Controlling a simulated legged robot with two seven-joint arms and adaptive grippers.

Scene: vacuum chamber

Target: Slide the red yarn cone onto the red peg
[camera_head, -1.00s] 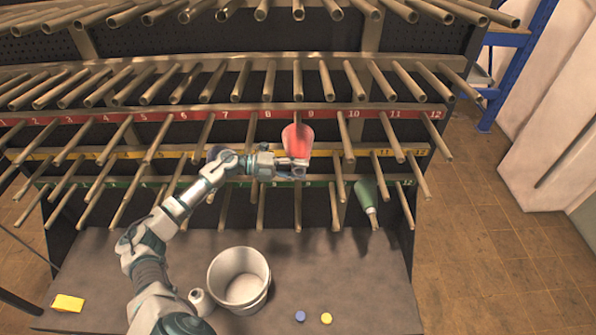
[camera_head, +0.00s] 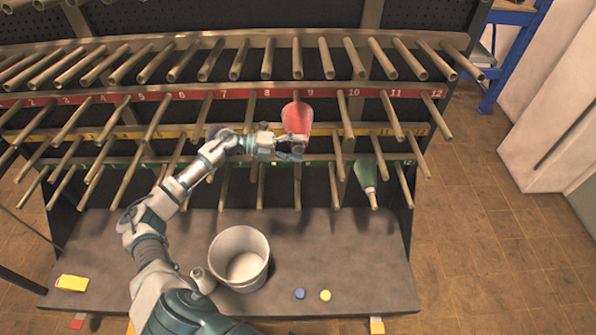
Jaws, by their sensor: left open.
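The red yarn cone (camera_head: 297,115) is in the red-labelled row of the rack, near the numbers 8 and 9. It lies along the line of a red-row peg and seems to be around it, but the peg's tip is hidden. My left gripper (camera_head: 298,148) is open just below and in front of the cone's near end. I cannot tell whether its fingers touch the cone. The red label strip (camera_head: 220,96) runs across the rack behind the cone. My right gripper is not in view.
A green cone (camera_head: 365,177) hangs on a lower peg at the right. A white bucket (camera_head: 239,245), a yellow block (camera_head: 72,283), a blue disc (camera_head: 299,294) and a yellow disc (camera_head: 325,296) are on the dark shelf (camera_head: 350,250). Bare pegs surround the red cone.

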